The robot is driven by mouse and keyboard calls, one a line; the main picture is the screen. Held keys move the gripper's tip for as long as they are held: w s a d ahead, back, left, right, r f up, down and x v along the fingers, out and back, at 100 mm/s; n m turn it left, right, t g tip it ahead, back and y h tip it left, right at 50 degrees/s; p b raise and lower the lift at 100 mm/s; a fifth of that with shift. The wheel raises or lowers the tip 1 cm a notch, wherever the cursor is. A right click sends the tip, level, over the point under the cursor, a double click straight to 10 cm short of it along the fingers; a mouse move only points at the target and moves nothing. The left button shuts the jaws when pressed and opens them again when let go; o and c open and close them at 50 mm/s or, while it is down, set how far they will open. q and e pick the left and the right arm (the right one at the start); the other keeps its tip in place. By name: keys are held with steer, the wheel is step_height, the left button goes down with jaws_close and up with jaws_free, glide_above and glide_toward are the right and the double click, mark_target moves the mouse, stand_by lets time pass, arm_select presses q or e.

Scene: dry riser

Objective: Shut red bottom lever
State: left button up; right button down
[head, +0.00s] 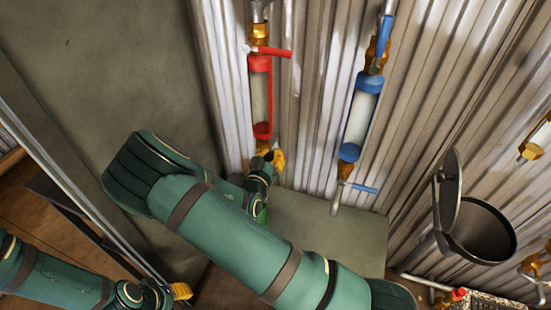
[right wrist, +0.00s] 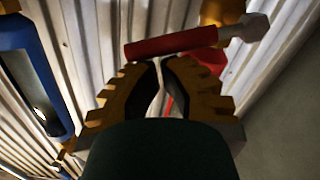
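The red bottom lever (right wrist: 172,43) lies across the right wrist view, just past my right fingertips, with its metal bolt end at the right by a brass fitting. In the head view the spot is mostly hidden by my right gripper (head: 277,160), below the red-framed sight tube (head: 260,97). In the right wrist view the fingertips of my right gripper (right wrist: 160,65) nearly meet, with a thin light gap and no lever between them. I cannot tell whether they touch the lever. My left gripper (head: 181,291) is low at the left, away from the pipes.
A red top lever (head: 272,51) sticks out rightward above the tube. A blue sight tube (head: 360,110) stands to the right, with a blue top lever (head: 384,38) along the pipe and a blue bottom lever (head: 362,188) sticking out. An open round lid (head: 447,190) is farther right.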

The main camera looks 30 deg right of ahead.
arm_select(q)
steer(key=shift+b+x, duration=1.05)
steer(key=shift+x, duration=0.25)
arm_select(e)
steer(key=shift+s+d+f+m, duration=0.25)
steer(key=shift+f, duration=0.4)
steer(key=shift+s+d+f+m, duration=0.2)
steer(key=shift+f+m, duration=0.05)
steer(key=shift+f, duration=0.35)
arm_select(q)
steer(key=shift+s+a+f, duration=0.15)
steer(key=shift+s+a, duration=0.05)
steer(key=shift+s, duration=0.05)
